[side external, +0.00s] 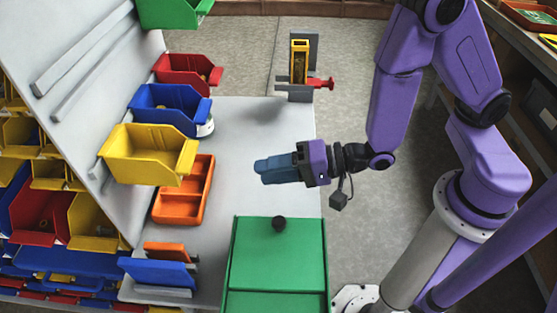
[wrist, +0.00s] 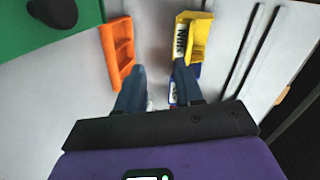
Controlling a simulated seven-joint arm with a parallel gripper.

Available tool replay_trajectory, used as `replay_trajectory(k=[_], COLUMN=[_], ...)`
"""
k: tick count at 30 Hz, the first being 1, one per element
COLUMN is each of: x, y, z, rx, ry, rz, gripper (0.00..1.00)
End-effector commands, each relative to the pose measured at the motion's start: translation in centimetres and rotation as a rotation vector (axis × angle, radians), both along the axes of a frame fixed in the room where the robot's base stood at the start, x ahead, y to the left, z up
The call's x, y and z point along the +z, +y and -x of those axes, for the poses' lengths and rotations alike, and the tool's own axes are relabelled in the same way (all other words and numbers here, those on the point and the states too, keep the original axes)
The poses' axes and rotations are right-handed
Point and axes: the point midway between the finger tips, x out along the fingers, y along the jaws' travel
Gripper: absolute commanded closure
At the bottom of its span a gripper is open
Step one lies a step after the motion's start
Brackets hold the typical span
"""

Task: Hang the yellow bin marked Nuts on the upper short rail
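The yellow bin (side external: 140,157) is against the sloping grey panel, nearest the camera in a row of bins. In the wrist view the yellow bin (wrist: 198,40) shows a white label reading NUTS. Two short rails run across the panel above the row; the upper short rail (side external: 75,50) is bare and also shows in the wrist view (wrist: 266,58). My gripper (side external: 262,170) is over the bench, to the right of the yellow bin and apart from it. In the wrist view my gripper (wrist: 158,75) has its fingers spread with nothing held between them.
A blue bin (side external: 165,104) and a red bin (side external: 185,70) are behind the yellow one, and a green bin (side external: 172,12) is higher up. An orange tray (side external: 206,193), a green box (side external: 278,255) and a stand with a red clamp (side external: 318,84) are on or near the bench.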

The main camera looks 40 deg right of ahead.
Motion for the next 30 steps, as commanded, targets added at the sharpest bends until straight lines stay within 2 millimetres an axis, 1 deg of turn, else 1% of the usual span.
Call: replay_trajectory(k=[1, 6, 9, 14, 20, 30], x=[-0.2, 0.5, 0.9, 1.3, 1.4, 1.6], y=[-0.2, -0.9, -1.3, -1.4, -0.5, 2.5], z=[-0.1, -0.3, -0.2, -0.1, -1.0, -4.0], rx=[-0.017, -0.050, -0.053, -0.052, -0.052, -0.051], ry=[-0.006, -0.035, -0.048, -0.057, -0.058, -0.059], rz=[-0.053, -0.237, -0.308, -0.357, -0.364, -0.362], gripper=[0.64, 0.64, 0.64, 0.64, 0.64, 0.64])
